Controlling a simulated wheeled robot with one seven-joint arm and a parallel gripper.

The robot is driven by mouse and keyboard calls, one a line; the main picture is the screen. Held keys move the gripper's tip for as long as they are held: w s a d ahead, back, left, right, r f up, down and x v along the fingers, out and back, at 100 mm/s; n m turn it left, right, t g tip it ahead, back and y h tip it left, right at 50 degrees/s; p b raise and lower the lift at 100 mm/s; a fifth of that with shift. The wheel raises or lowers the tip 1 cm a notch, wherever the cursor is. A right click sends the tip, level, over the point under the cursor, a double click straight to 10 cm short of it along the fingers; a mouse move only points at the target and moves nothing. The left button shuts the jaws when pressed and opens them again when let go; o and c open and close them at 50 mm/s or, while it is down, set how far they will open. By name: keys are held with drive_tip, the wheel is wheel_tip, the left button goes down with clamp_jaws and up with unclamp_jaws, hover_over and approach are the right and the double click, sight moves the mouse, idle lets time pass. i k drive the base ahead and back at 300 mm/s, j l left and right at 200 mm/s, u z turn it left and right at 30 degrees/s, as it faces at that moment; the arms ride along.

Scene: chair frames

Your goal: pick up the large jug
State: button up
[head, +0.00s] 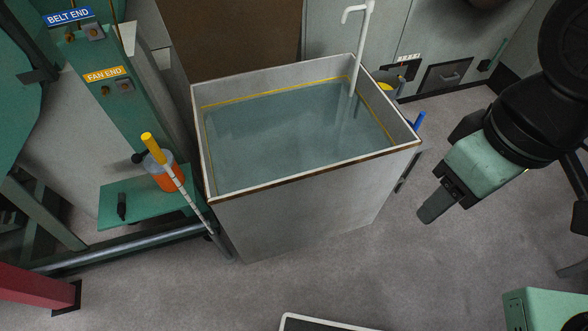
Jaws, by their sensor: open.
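I cannot make out a clear large jug in the head view. A clear container with orange contents (167,176) stands on a small green shelf at the left, partly behind a yellow-topped rod. A yellow-rimmed vessel (387,88) shows partly behind the tank's right back corner; its shape is mostly hidden. My gripper (436,208) hangs over the floor to the right of the tank, apart from everything. It is open, seen from the side, with no object visible in it.
A large tank of water (315,215) with a white pipe (362,40) fills the middle. A green shelf (115,212) and machine frame stand left. A striped rod (180,182) leans by the tank. Floor (440,270) is clear at front right. A white-edged item (325,323) shows at bottom.

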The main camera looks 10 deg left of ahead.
sight(390, 83)
drive_tip(key=i+l+u, duration=0.25)
drive_tip(key=i+l, duration=0.25)
drive_tip(key=l, duration=0.2)
drive_tip(key=i+l+u, duration=0.15)
drive_tip(key=l, duration=0.25)
drive_tip(key=i+l+u, duration=0.1)
drive_tip(key=i+l, duration=0.2)
drive_tip(key=i+l+u, duration=0.15)
drive_tip(key=l, duration=0.35)
drive_tip(key=i+l+u, duration=0.1)
drive_tip(key=l, duration=0.35)
drive_tip(key=i+l+u, duration=0.15)
drive_tip(key=l, duration=0.35)
drive_tip(key=i+l+u, duration=0.1)
drive_tip(key=l, duration=0.35)
drive_tip(key=i, duration=0.1)
